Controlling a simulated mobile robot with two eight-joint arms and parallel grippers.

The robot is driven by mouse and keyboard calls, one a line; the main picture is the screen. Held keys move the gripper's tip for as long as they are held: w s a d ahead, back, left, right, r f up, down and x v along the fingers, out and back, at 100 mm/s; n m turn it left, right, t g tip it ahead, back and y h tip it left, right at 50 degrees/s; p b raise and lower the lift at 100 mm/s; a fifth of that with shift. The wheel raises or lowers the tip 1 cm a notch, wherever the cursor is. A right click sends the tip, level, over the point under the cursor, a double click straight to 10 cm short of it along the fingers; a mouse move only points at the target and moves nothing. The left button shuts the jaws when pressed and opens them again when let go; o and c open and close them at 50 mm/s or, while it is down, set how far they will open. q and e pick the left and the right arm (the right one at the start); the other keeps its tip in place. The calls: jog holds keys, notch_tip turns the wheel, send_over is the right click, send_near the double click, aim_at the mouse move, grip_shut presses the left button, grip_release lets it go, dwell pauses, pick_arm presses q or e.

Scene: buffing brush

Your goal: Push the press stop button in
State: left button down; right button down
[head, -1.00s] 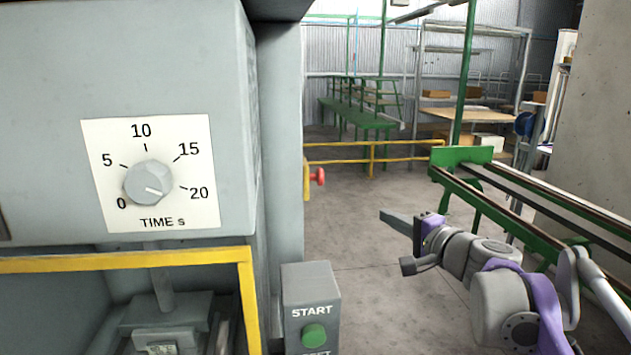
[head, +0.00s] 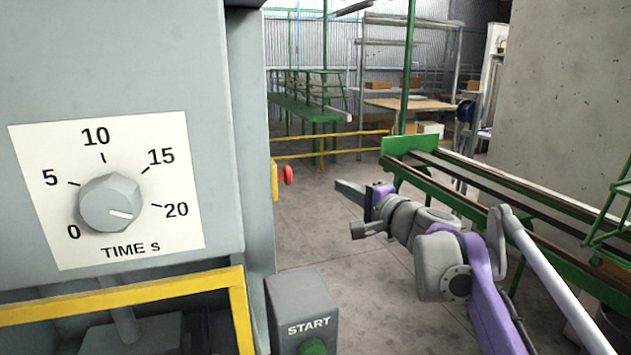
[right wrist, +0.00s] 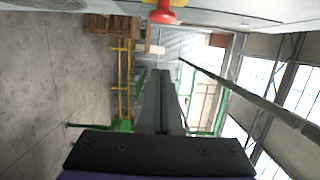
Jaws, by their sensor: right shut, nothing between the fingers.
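The press stop button (head: 286,175) is a red mushroom knob on a yellow plate at the side of the grey press (head: 235,120). It stands out to the right in the head view. In the right wrist view the red button (right wrist: 163,14) shows at the top, beyond and above the fingers. My right gripper (head: 350,193) is shut and empty, to the right of the button and slightly lower in the head view, with a gap between them. The same gripper shows in the right wrist view (right wrist: 160,80), its fingers together. My left gripper is not in view.
A grey box with a green START button (head: 313,347) stands at the lower middle. A dial marked TIME s (head: 110,203) is on the press front. A yellow guard bar (head: 120,296) runs below it. A green-framed conveyor (head: 480,185) lies behind my right arm.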

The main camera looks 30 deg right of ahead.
aim_at(282, 176)
jog(key=w+a+b, duration=0.2)
jog(key=w+a, duration=0.2)
jog(key=w, duration=0.6)
jog(key=shift+w, duration=0.3)
jog(key=shift+a, duration=0.1)
